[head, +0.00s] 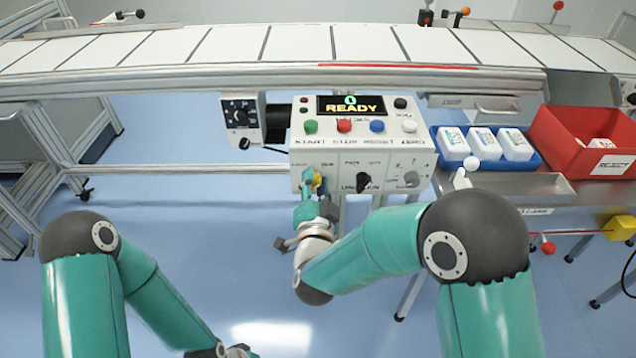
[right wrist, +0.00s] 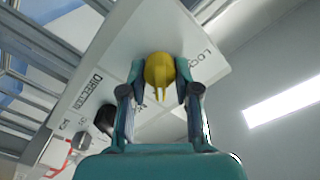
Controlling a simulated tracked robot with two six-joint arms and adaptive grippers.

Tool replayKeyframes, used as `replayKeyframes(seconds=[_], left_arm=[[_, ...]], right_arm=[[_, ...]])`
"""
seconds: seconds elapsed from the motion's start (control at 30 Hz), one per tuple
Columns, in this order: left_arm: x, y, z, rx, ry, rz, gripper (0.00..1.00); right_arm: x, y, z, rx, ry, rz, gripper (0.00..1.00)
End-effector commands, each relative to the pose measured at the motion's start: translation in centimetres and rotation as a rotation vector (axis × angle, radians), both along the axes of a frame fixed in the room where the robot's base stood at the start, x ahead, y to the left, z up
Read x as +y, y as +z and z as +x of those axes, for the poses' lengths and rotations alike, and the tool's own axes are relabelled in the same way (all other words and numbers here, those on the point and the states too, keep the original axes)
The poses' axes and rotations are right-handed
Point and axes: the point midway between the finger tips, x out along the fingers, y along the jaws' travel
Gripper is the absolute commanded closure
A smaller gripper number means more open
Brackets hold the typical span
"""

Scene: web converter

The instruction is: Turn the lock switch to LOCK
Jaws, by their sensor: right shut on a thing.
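The lock switch is a yellow knob (head: 318,179) at the left of the control box's lower front panel. It also shows in the right wrist view (right wrist: 159,70), with the printed word LOCK on the panel to its right there. My right gripper (head: 311,186) is at the panel, and its two fingers (right wrist: 160,82) are shut on the knob's sides. The fingers partly hide the knob, and I cannot tell which label it points to. My left gripper (head: 235,351) is low at the bottom edge, cut off by the frame, away from the panel.
The control box (head: 300,155) has a display reading READY (head: 350,105), several coloured buttons, a black knob (head: 364,181) and a grey knob (head: 411,179). A conveyor (head: 240,80) runs behind. A blue tray (head: 540,161) of white bottles and a red bin (head: 560,146) stand right.

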Motion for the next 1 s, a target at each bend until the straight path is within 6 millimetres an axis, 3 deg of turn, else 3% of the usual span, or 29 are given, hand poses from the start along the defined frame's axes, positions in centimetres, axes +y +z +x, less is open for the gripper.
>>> replayKeyframes(seconds=[0.37, 1.0], left_arm=[[0.0, -0.9, 0.0, 0.0, -0.001, 0.0, 1.0], [0.0, -2.6, 0.0, 0.0, 0.0, 0.0, 1.0]], right_arm=[[0.1, -0.4, 0.0, 0.006, -0.008, -0.12, 1.0], [0.3, -0.3, 0.0, 0.007, -0.004, -0.688, 1.0]])
